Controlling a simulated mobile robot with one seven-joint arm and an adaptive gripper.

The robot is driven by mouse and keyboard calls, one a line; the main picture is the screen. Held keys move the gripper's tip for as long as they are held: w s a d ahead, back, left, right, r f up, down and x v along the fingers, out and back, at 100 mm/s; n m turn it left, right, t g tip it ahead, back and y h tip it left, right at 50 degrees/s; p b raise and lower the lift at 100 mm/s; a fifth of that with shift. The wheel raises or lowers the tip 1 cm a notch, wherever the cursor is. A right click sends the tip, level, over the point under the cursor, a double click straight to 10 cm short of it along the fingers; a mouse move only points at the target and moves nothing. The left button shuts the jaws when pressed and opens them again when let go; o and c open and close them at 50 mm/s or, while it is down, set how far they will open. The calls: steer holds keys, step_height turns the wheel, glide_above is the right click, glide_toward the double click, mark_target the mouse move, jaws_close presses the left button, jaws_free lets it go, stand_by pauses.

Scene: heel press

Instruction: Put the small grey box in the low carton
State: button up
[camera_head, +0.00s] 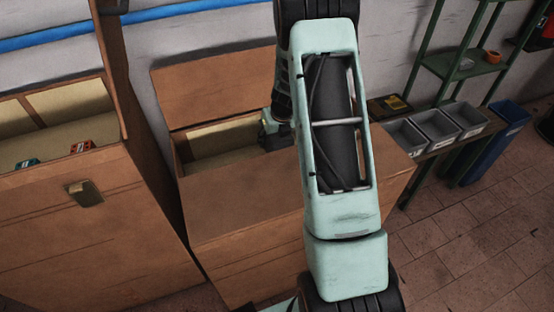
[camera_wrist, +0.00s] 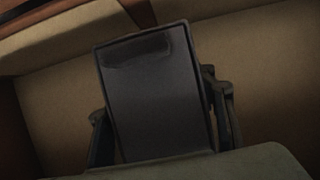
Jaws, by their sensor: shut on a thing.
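The small grey box (camera_wrist: 150,105) fills the middle of the wrist view, slightly tilted, with a dark patch near its upper edge. My gripper (camera_wrist: 160,120) is shut on it, one finger along each side. Tan inner surfaces of the low carton (camera_wrist: 270,65) show behind the box. In the head view the brown low carton (camera_head: 245,200) stands in the middle with its top open. The wrist end of my arm is at the right end of its opening. My arm hides part of the carton and the box there. Whether the box touches the carton's floor, I cannot tell.
A taller brown container (camera_head: 90,235) with a latch stands at the left, holding a teal item (camera_head: 27,163) and a red item (camera_head: 82,146). A raised brown flap (camera_head: 215,90) stands behind the low carton's opening. Grey bins (camera_head: 436,126) sit on a bench at the right.

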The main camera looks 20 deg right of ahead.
steer(key=shift+f+b, duration=0.6)
steer(key=shift+f, duration=2)
steer(key=shift+f, duration=0.1)
steer(key=shift+f, duration=0.15)
steer(key=o, duration=1.2)
steer(key=shift+o, duration=0.2)
steer(key=shift+r, duration=0.25)
steer(key=p+v, duration=0.3)
steer(key=v, duration=0.9)
steer(key=shift+a, duration=0.1)
